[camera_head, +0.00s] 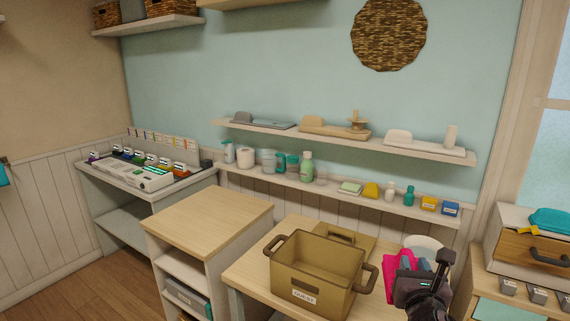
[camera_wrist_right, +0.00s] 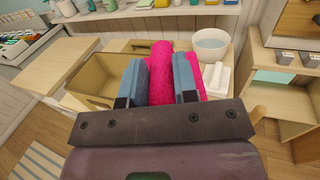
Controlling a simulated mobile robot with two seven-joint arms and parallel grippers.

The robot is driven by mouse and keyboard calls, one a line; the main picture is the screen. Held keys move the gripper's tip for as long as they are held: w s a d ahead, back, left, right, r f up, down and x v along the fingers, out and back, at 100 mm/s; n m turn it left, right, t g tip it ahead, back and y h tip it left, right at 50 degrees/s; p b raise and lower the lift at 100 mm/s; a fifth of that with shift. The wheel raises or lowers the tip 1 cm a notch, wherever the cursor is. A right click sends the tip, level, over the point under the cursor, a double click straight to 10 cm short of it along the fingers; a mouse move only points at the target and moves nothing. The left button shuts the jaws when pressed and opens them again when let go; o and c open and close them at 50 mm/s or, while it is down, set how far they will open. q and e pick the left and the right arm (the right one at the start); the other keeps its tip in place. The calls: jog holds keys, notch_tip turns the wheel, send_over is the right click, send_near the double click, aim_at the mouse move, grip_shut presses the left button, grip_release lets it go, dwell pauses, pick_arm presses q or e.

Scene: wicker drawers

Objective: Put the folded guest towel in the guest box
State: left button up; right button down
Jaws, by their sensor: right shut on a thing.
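The guest box (camera_head: 300,296) is a tan, open box with handles and a "GUEST" label, standing on a light wood table (camera_head: 247,272). Its visible inside looks empty. The guest towel (camera_head: 393,272) is bright pink and rolled or folded. My right gripper (camera_head: 428,270) is shut on the towel, just right of the box and apart from it. In the right wrist view the towel (camera_wrist_right: 162,62) sits between the two blue-grey fingers, and the box (camera_wrist_right: 98,78) is to their left. My left gripper is not in view.
A tan lid (camera_head: 348,237) lies behind the box. A white bowl (camera_head: 426,243) stands behind the towel, and a white item (camera_wrist_right: 217,78) lies right of it in the wrist view. Wall shelves (camera_head: 330,186) hold bottles. A wood-topped cabinet (camera_head: 215,212) at left is clear.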

jog(key=s+a+f+n+y, duration=0.2)
jog(key=s+a+f+y, duration=0.2)
jog(key=s, duration=0.4)
jog(key=shift+s+a+f+n, duration=0.3)
jog(key=shift+a+f, duration=0.5)
jog(key=shift+a, duration=0.4)
